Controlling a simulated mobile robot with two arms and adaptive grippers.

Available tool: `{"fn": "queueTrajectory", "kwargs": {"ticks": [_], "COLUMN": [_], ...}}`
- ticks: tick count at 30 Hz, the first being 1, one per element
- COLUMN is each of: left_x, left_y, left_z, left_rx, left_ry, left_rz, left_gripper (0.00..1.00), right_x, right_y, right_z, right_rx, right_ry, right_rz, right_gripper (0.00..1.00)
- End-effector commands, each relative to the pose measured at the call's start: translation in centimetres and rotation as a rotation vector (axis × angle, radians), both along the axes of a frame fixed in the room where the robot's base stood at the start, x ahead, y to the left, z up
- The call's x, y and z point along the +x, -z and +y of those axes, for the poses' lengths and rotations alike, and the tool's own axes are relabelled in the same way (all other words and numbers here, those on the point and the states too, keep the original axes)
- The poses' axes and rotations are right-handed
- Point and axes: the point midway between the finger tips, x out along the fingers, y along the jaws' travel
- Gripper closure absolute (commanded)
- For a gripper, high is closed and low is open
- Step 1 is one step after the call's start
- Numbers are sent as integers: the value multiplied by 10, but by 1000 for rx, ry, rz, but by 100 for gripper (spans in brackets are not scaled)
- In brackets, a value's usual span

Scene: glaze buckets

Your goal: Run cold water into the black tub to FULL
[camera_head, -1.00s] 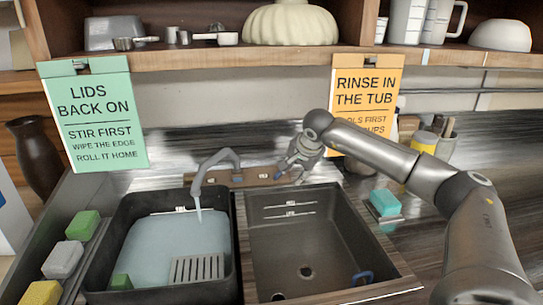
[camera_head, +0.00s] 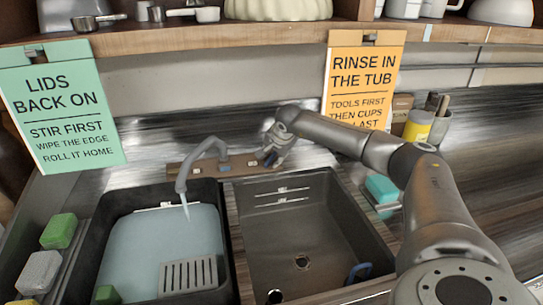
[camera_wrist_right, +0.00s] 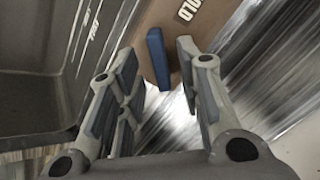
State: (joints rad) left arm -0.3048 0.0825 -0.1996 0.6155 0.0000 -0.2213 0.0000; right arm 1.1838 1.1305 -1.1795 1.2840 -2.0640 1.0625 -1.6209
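The black tub (camera_head: 130,202) stands at left and holds pale blue water (camera_head: 145,245). The water surface lies close below a white mark on the tub's back wall; its lettering is not readable. A thin stream runs from the grey faucet spout (camera_head: 203,157) into the tub. My right gripper (camera_head: 272,152) is at the right end of the faucet's wooden base. In the wrist view its fingers (camera_wrist_right: 158,65) are apart, with the blue tap lever (camera_wrist_right: 157,58) between them. I see a clear gap at the lever's right side. My left gripper is not in view.
A grey slotted rack (camera_head: 188,275) sits in the tub's front right. Sponges (camera_head: 58,230) line the tub's left side. A teal sponge (camera_head: 381,190) lies right of the basin. A shelf (camera_head: 220,35) overhangs the back.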

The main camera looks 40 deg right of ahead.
Motion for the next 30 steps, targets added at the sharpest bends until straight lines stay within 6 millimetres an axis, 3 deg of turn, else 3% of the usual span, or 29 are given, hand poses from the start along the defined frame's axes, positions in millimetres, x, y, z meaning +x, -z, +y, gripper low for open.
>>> {"fn": "queueTrajectory", "kwargs": {"ticks": [6,17,24,30], "left_x": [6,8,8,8], "left_y": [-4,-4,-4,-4], "left_z": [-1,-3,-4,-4], "left_rx": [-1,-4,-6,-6], "left_ry": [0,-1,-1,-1], "left_rz": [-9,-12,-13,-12], "left_gripper": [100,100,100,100], "right_x": [10,12,12,11], "right_y": [15,19,19,19], "right_z": [-4,-5,-5,-5], "right_rx": [1,0,1,1], "right_ry": [1,0,0,2], "right_rz": [0,-1,-1,0], "right_gripper": [67,67,98,100]}}
